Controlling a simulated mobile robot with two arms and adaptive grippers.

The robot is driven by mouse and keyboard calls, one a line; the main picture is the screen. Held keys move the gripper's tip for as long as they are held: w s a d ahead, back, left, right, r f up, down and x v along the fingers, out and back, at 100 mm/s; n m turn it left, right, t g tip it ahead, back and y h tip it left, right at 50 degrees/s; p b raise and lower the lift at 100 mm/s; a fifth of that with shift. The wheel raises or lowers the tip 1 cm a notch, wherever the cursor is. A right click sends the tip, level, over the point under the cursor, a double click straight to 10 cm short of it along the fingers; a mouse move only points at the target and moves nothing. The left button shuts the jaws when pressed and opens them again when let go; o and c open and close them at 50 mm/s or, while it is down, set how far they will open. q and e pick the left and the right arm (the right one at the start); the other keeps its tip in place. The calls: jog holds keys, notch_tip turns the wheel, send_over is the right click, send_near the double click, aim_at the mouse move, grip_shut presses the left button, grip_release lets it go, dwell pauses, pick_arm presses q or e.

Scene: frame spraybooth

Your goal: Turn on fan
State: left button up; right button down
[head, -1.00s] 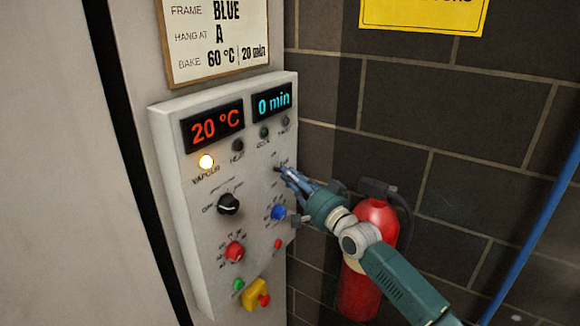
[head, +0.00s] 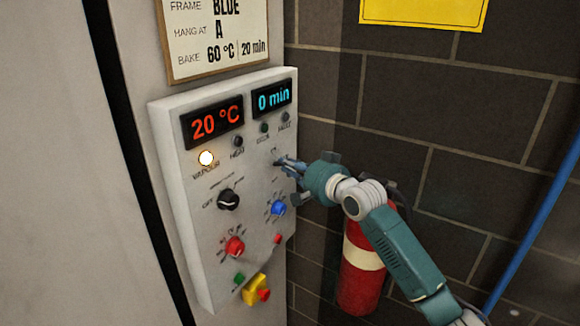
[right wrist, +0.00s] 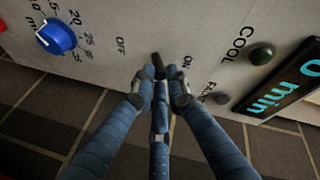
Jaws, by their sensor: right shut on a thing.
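A white control panel (head: 210,175) is on the pale cabinet. A small black switch lever (right wrist: 157,62) sits between the OFF and ON labels in the right wrist view. My right gripper (right wrist: 160,80) is shut on this lever, its blue fingers close around it; they hide part of it. In the head view the right gripper (head: 282,162) touches the panel's right side, above the blue knob (head: 278,208). I cannot tell which way the lever is set. No fan shows. My left gripper is not in view.
The displays read 20 °C (head: 214,122) and 0 min (head: 272,97). The vapour lamp (head: 206,158) is lit; the other lamps look dark. A black knob (head: 228,200), red knob (head: 234,246) and yellow-based red button (head: 257,290) are lower. A red extinguisher (head: 362,285) stands behind my arm.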

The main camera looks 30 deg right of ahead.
jog(key=shift+d+r, duration=0.1)
jog(key=shift+r, duration=0.15)
jog(key=c, duration=1.8)
grip_release()
jog(key=shift+o, duration=0.2)
jog(key=shift+f, duration=0.1)
jog(key=shift+w, duration=0.1)
jog(key=s+r, duration=0.1)
jog(key=s, duration=1.1)
jog(key=shift+r, duration=0.4)
jog(key=shift+d, duration=0.1)
